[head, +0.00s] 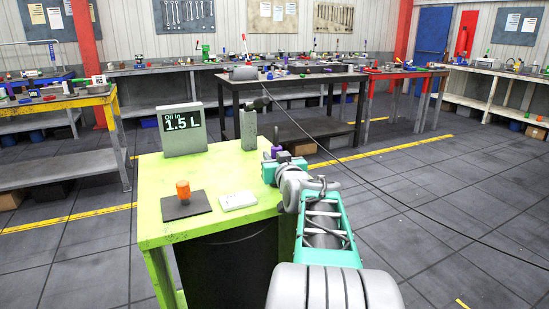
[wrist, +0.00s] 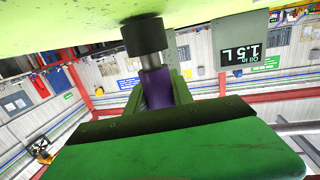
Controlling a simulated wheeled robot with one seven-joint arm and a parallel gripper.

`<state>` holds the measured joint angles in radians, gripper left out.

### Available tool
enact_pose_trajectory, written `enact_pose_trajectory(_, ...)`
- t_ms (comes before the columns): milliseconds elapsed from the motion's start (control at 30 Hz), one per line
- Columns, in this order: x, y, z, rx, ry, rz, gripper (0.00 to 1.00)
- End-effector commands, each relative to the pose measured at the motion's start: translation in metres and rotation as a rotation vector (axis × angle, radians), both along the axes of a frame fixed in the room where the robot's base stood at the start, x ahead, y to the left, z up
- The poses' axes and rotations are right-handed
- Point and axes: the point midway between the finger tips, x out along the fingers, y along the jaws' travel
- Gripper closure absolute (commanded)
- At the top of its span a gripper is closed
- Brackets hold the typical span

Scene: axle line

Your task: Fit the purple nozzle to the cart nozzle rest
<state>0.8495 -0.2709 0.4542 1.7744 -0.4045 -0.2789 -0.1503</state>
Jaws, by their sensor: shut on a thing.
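The purple nozzle (wrist: 157,88) is between the green fingers of my gripper (wrist: 153,98) in the wrist view, which shows the scene upside down. Its grey metal tip points at a dark round holder on the cart top, likely the cart nozzle rest (wrist: 142,35). Tip and holder rim meet in the picture; I cannot tell how far the tip is inside. In the head view my gripper (head: 283,160) is at the right edge of the lime-green cart (head: 160,222), with a little purple showing above it. The holder is not clearly visible there.
On the cart stand an "Oil in 1.5 L" display (head: 182,129), a grey post (head: 248,130) with a dark piece on top, an orange knob (head: 183,190) on a dark plate and a white pad (head: 238,200). A black cable (head: 350,163) runs right. Workbenches stand behind.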

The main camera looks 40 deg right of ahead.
Motion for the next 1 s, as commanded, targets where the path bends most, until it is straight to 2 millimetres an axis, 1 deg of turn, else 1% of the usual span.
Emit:
enact_pose_trajectory(567, 0.000, 0.000, -0.017, -0.002, -0.001, 0.000, 1.00)
enact_pose_trajectory(867, 0.000, 0.000, -0.019, 0.000, 0.000, 0.000, 1.00)
enact_pose_trajectory(900, 0.000, 0.000, -0.019, 0.000, 0.001, 0.000, 0.71)
enact_pose_trajectory(1000, 0.000, 0.000, -0.019, 0.000, 0.001, 0.000, 0.63)
